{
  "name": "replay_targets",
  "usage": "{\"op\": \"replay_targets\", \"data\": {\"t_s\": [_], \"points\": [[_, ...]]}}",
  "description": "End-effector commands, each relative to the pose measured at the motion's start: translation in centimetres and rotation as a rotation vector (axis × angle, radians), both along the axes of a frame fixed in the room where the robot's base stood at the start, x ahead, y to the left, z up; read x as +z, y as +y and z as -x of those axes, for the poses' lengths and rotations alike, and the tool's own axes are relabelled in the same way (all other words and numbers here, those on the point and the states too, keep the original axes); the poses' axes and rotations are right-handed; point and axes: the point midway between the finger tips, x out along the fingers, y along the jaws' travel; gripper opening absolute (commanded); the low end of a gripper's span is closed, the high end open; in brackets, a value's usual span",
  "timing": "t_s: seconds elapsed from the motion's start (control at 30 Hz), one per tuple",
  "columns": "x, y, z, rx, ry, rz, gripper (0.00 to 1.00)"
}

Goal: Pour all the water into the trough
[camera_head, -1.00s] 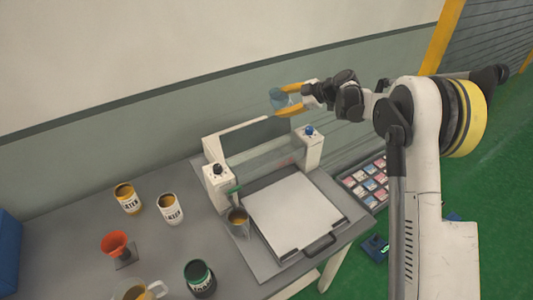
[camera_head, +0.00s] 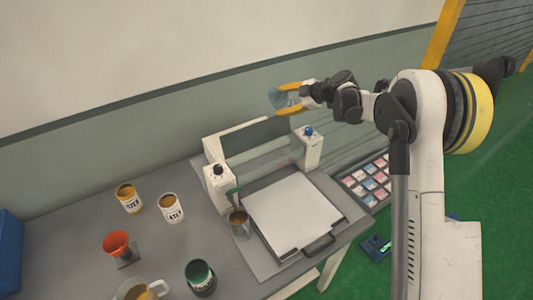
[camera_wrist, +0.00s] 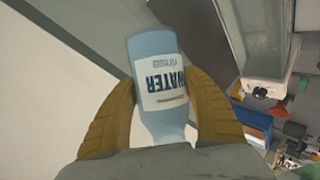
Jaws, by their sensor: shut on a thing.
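A pale blue bottle labelled WATER (camera_wrist: 161,60) is between the two yellow fingers of my gripper (camera_wrist: 158,120) in the wrist view. Its label reads upside down there. In the head view my gripper (camera_head: 287,100) is shut on this bottle (camera_head: 277,98), high above the back of the table machine. The bottle looks tilted; its water level and any flow cannot be made out. The machine has two white end posts (camera_head: 219,187) with a clear and dark long part between them (camera_head: 262,145). Which part is the trough is hard to tell.
A white flat plate (camera_head: 295,213) lies in front of the machine, with a metal cup (camera_head: 239,222) at its left. Labelled cans (camera_head: 172,208), a red funnel (camera_head: 117,244) and a dark green can (camera_head: 200,279) stand left. A colour-swatch tray (camera_head: 368,180) is right.

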Motion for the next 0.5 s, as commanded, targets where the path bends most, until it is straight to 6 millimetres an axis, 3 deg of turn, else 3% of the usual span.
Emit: {"op": "replay_targets", "data": {"t_s": [0.5], "points": [[0.23,-0.05,-0.10,0.000,-0.058,0.038,0.15]]}}
